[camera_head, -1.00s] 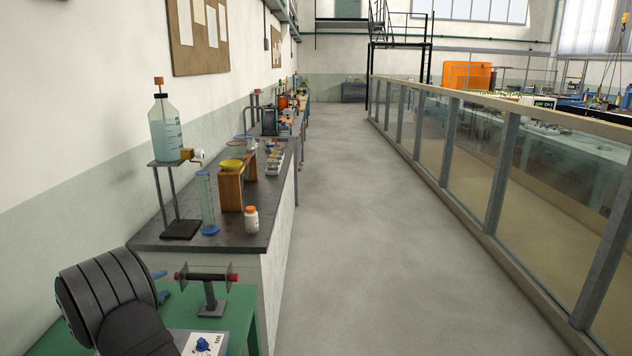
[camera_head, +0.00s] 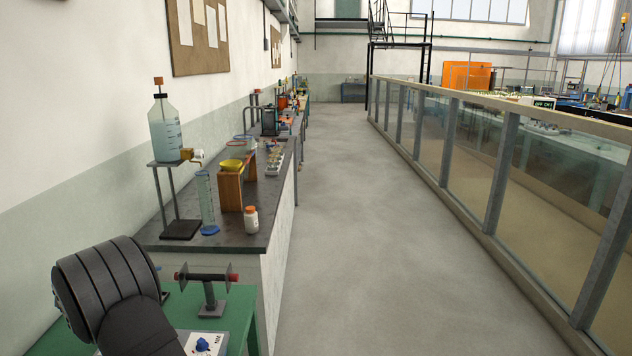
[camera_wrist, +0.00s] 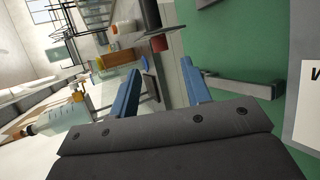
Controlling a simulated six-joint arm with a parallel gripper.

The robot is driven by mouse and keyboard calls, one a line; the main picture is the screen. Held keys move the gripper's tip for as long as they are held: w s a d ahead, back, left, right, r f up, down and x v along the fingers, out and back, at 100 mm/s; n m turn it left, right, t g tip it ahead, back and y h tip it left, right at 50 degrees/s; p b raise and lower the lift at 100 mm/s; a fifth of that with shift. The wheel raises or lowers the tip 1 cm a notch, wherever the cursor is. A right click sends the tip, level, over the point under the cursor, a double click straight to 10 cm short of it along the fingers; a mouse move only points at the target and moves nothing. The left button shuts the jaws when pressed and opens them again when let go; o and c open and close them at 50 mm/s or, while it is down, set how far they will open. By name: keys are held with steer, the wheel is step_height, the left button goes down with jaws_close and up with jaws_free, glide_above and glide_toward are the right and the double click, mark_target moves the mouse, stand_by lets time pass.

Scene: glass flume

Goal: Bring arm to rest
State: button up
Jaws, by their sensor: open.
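My gripper (camera_wrist: 160,84) shows in the wrist view as two blue fingers set well apart, with nothing between them. In the head view my dark arm stands at the lower left over the green table (camera_head: 238,312) and hides most of the gripper. The green surface also fills the right of the wrist view. A small stand with a dark horizontal roller (camera_head: 207,277) and red ends is on this table, just right of my arm. Its red end (camera_wrist: 159,44) appears beyond the fingers in the wrist view.
A white box with a blue knob (camera_head: 202,344) sits at the table's front. Behind is a dark-topped bench (camera_head: 262,215) with a large bottle (camera_head: 165,128), a measuring cylinder (camera_head: 206,200) and a small white bottle (camera_head: 251,220). The glass flume (camera_head: 472,135) runs along the right; the floor between is clear.

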steer(key=v, duration=1.1)
steer(key=shift+w+a+f+m+t+h, duration=0.4)
steer(key=shift+w+a+f+m+h, duration=0.6)
steer(key=shift+w+a+f+h, duration=0.4)
steer(key=shift+f, duration=0.15)
